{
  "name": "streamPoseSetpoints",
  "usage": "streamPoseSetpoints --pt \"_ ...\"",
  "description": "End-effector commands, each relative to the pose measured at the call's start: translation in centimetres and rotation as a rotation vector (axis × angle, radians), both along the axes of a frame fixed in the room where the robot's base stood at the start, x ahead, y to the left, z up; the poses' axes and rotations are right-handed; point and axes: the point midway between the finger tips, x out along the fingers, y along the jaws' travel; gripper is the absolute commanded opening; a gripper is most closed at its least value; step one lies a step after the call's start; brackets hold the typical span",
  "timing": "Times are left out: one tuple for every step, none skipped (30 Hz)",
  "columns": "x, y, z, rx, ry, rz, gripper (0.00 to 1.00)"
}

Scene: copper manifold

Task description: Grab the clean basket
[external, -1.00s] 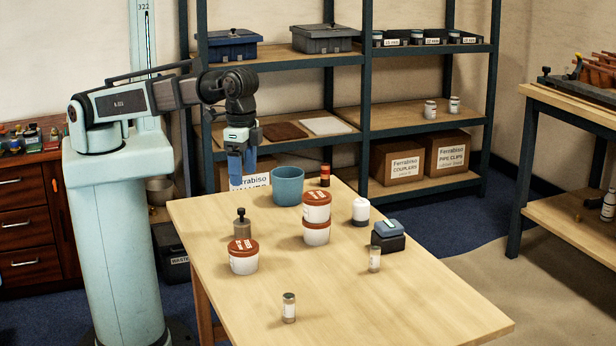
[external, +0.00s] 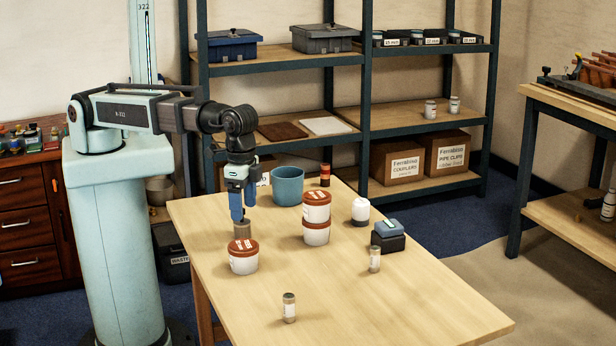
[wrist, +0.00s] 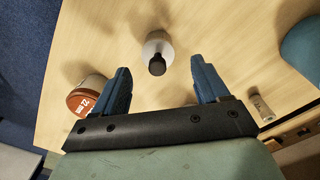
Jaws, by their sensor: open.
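Nothing in view is plainly a basket. The only open container on the table is a teal round bucket (external: 287,186) at the back; part of it shows at the right of the wrist view (wrist: 304,46). My gripper (external: 240,214) points down over the table's left side, left of and nearer than the bucket. It is open. A grey-brown bottle (external: 242,231) stands below it, its top hidden in the external view. In the wrist view the bottle's black cap (wrist: 157,64) appears ahead of the gap between my fingers (wrist: 160,76), with nothing gripped.
A white tub (external: 243,264) with a red-brown lid stands just in front of the bottle. Two similar stacked tubs (external: 316,219) stand to the right. The table's front right is clear.

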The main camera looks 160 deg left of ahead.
Motion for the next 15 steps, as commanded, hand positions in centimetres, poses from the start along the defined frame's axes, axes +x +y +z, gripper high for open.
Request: streamPoseSetpoints --pt "-0.1 -0.2 -0.5 -0.001 0.001 0.000 0.74" --pt "-0.1 -0.2 -0.9 -0.001 0.001 0.000 0.74" --pt "-0.2 -0.3 -1.3 -0.001 0.002 0.000 0.74" --pt "-0.2 -0.4 -1.7 -0.001 0.002 0.000 0.74" --pt "-0.2 -0.5 -2.0 -0.001 0.002 0.000 0.74" --pt "-0.2 -0.5 -2.5 -0.001 0.002 0.000 0.74" --pt "-0.2 -0.5 -2.9 -0.001 0.002 0.000 0.74" --pt "-0.2 -0.5 -3.2 -0.001 0.002 0.000 0.74" --pt "-0.2 -0.5 -3.6 -0.001 0.002 0.000 0.74" --pt "-0.2 -0.5 -3.8 -0.001 0.002 0.000 0.74" --pt "-0.1 -0.5 -4.0 -0.001 0.001 0.000 0.74" --pt "-0.1 -0.5 -4.2 -0.001 0.001 0.000 0.74" --pt "-0.1 -0.5 -4.3 0.000 0.000 0.000 0.74" --pt "-0.1 -0.5 -4.3 0.000 0.000 0.000 0.74" --pt "-0.1 -0.5 -4.3 0.000 0.000 0.000 0.74"
